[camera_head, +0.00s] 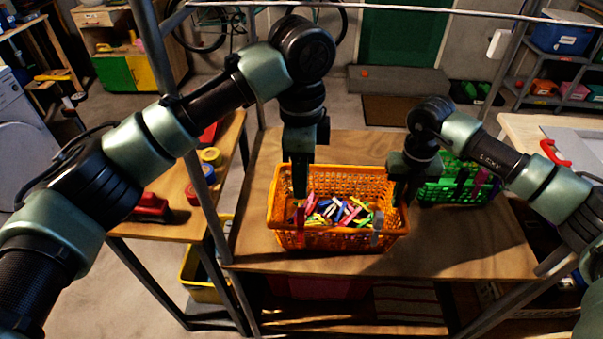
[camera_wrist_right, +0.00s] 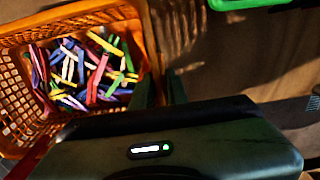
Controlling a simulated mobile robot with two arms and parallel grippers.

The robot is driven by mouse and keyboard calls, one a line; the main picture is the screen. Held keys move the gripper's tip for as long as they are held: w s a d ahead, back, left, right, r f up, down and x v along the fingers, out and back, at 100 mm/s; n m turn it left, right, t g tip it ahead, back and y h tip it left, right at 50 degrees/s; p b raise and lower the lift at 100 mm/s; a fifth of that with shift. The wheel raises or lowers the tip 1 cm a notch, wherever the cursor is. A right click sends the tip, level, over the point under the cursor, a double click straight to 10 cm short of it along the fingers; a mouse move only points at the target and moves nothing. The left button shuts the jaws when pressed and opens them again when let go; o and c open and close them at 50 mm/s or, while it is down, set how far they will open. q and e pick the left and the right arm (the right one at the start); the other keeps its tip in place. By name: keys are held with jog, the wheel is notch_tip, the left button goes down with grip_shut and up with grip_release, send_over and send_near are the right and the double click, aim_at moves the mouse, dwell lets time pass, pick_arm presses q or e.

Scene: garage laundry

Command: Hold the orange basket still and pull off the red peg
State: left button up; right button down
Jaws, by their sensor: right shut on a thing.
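The orange basket (camera_head: 340,242) stands upright on the wooden table and holds many loose coloured pegs; it also shows in the right wrist view (camera_wrist_right: 18,95). My right gripper (camera_head: 402,200) is shut on the basket's right rim; its fingers show at that rim in the right wrist view (camera_wrist_right: 160,92). The red peg (camera_head: 299,224) sits on the basket's front rim, towards the left. My left gripper (camera_head: 300,194) points down right at the red peg, over the basket's front left. Its fingertips are dark and small, so I cannot tell whether they are closed on the peg.
A grey peg (camera_head: 377,228) is on the front rim, further right. The table (camera_head: 470,240) is bare in front. Metal frame posts (camera_head: 175,110) stand at the left.

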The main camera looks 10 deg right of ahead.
aim_at(301, 210)
pick_arm(q)
jog(key=shift+f, duration=5.45)
grip_shut()
jog(key=shift+r, duration=0.1)
jog(key=shift+r, duration=4.2)
